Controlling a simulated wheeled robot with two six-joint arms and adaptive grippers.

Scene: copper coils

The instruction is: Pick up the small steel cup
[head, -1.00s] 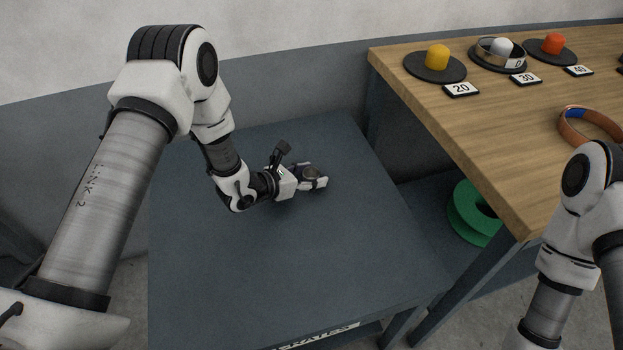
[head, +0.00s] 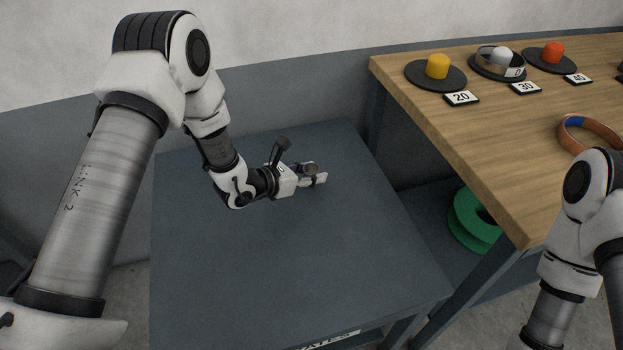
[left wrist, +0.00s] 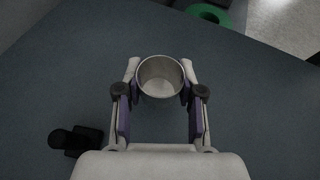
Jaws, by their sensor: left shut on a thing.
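The small steel cup (left wrist: 160,77) is upright between the two fingers of my left gripper (left wrist: 159,88) in the left wrist view, and its open top faces the camera. It looks empty. In the head view the cup (head: 310,168) shows small at the tip of my left gripper (head: 316,175), over the dark grey table (head: 270,260). The left gripper is shut on the cup, one finger on each side. I cannot tell whether the cup's base touches the table. My right gripper is out of view; only part of that arm shows at the right edge.
A wooden bench (head: 470,140) stands at the right with a yellow peg (head: 437,66), an orange peg (head: 553,52), number cards and a copper coil (head: 577,130). A green spool (head: 474,222) sits below it. The grey table around the cup is mostly clear.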

